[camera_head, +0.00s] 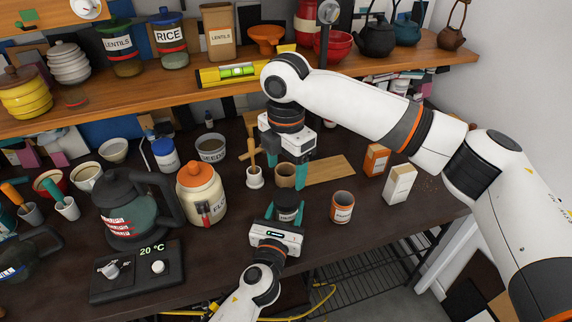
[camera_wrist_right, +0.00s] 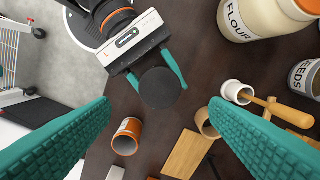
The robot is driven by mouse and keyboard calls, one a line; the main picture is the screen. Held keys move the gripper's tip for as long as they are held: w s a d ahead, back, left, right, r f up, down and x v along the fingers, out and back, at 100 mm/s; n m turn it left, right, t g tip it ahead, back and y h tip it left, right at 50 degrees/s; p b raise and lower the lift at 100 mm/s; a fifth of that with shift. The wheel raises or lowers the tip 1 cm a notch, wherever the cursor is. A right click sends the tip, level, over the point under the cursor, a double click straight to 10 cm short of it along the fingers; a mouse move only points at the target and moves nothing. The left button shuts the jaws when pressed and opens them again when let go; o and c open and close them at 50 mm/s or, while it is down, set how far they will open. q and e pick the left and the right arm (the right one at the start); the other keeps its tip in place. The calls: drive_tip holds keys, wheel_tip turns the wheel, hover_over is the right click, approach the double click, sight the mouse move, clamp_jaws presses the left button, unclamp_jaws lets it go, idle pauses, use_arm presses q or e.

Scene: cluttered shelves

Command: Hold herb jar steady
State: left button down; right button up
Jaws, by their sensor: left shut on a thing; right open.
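The herb jar, a dark jar with a flat black round lid (camera_wrist_right: 161,88), stands at the front of the dark worktop. It also shows in the head view (camera_head: 288,212); any label on it is hidden. My left gripper (camera_head: 285,211) is shut on it from the front, with one teal finger on each side. It also shows in the right wrist view (camera_wrist_right: 155,75). My right gripper (camera_head: 285,172) is open and empty, above and behind the jar. Its two teal fingers (camera_wrist_right: 160,135) spread wide in the right wrist view, with the lid visible between and beyond them.
An orange-and-white can (camera_head: 342,208) stands right of the jar. A mortar with pestle (camera_head: 254,180), a tan cup (camera_head: 284,176) and a wooden board (camera_head: 332,170) lie behind. The flour jar (camera_head: 203,199) and a kettle (camera_head: 126,216) stand left. Boxes (camera_head: 399,187) stand right.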

sight(286, 196)
drive_tip(key=shift+f, duration=4)
drive_tip(key=c, duration=1)
drive_tip(key=m, duration=0.4)
drive_tip(key=shift+m, duration=0.3)
drive_tip(key=m, duration=0.4)
drive_tip(key=shift+m, duration=0.3)
drive_tip(key=m, duration=0.4)
drive_tip(key=shift+m, duration=0.3)
drive_tip(key=m, duration=0.4)
drive_tip(key=o, duration=1.1)
